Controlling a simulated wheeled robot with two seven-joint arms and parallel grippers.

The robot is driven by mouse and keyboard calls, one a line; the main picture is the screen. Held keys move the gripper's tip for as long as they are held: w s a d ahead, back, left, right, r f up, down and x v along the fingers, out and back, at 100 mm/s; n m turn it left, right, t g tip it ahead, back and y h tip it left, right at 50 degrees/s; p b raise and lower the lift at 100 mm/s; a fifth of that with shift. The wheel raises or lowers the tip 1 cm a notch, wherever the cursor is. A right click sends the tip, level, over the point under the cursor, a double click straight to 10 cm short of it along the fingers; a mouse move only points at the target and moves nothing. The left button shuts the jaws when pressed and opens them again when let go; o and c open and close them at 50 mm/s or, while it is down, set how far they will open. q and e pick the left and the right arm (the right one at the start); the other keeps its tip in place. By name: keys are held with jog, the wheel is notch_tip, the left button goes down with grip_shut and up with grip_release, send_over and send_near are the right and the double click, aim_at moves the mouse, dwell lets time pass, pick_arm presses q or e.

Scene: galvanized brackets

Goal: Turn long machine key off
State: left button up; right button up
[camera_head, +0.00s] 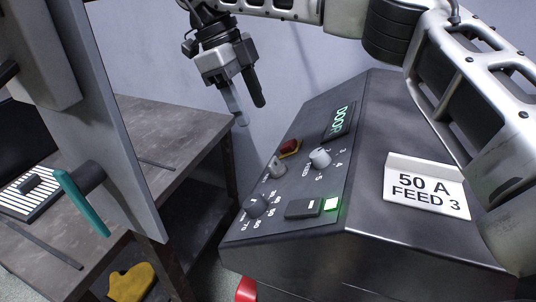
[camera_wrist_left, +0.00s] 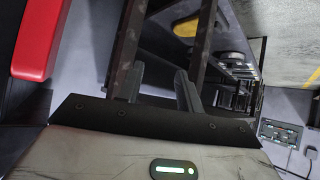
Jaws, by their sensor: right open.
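The dark machine console (camera_head: 390,125) stands at the right in the head view. On its sloped panel, a small grey metal piece (camera_head: 277,167) stands up below the red button (camera_head: 289,147). It looks like the key in its switch; its exact angle is too small to tell. My right gripper (camera_head: 251,112) is open and empty, pointing down in the air above and left of the panel, apart from the key. My left gripper (camera_wrist_left: 156,85) shows only in the left wrist view, its two dark fingers apart with nothing between them.
The panel also has a grey knob (camera_head: 320,158), a black knob (camera_head: 256,206), a rocker switch (camera_head: 304,207), a lit green lamp (camera_head: 331,204) and a green display (camera_head: 340,121). A grey upright panel with a teal handle (camera_head: 80,204) and a workbench (camera_head: 165,128) are at left.

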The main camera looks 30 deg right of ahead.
aim_at(273, 160)
jog(key=x, duration=1.2)
jog(key=shift+w, duration=0.15)
jog(key=c, duration=1)
